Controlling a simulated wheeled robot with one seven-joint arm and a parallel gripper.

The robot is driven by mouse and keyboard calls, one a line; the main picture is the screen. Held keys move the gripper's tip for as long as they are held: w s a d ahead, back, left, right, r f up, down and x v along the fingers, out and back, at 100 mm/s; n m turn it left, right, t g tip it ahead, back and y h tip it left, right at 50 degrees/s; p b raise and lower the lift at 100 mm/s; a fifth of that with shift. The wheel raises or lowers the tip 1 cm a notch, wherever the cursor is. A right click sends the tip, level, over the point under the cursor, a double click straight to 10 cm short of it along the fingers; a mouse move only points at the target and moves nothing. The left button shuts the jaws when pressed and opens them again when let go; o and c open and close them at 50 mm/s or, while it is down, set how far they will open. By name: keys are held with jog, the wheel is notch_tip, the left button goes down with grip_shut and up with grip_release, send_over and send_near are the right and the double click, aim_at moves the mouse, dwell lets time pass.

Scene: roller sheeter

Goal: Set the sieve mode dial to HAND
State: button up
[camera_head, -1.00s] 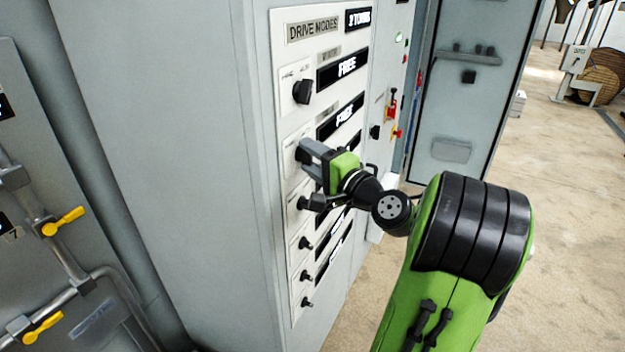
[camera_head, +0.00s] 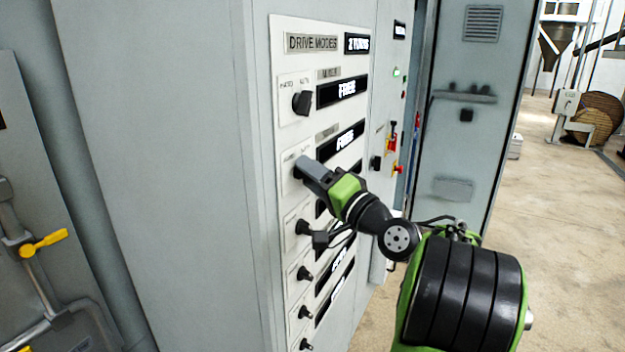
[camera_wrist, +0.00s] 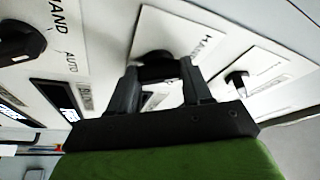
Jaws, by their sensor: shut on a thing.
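A drive modes panel (camera_head: 310,26) on the grey cabinet carries a column of black dials with HAND and AUTO marks. My gripper (camera_head: 302,170) is at the second dial from the top in the head view. In the wrist view, my gripper (camera_wrist: 158,80) has one finger on each side of a black dial (camera_wrist: 156,68) and is shut on it. HAND is readable on its plate. The small labels are too blurred to tell which dial is the sieve's. My fingers hide most of the dial in the head view, so its pointer direction is unclear.
The top dial (camera_head: 302,103) is just above my gripper, and the third dial (camera_head: 303,228) is just below. Dark displays (camera_head: 342,91) with white letters run beside the dials. Red and yellow switches (camera_head: 396,167) are farther right. Open floor (camera_head: 540,200) lies to the right.

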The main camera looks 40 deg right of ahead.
jog(key=shift+f, duration=0.1)
jog(key=o, duration=1.1)
jog(key=shift+c, duration=0.2)
jog(key=s+f+b, duration=0.3)
jog(key=s, duration=1.2)
jog(key=shift+s+b, duration=0.2)
jog(key=shift+b, duration=0.15)
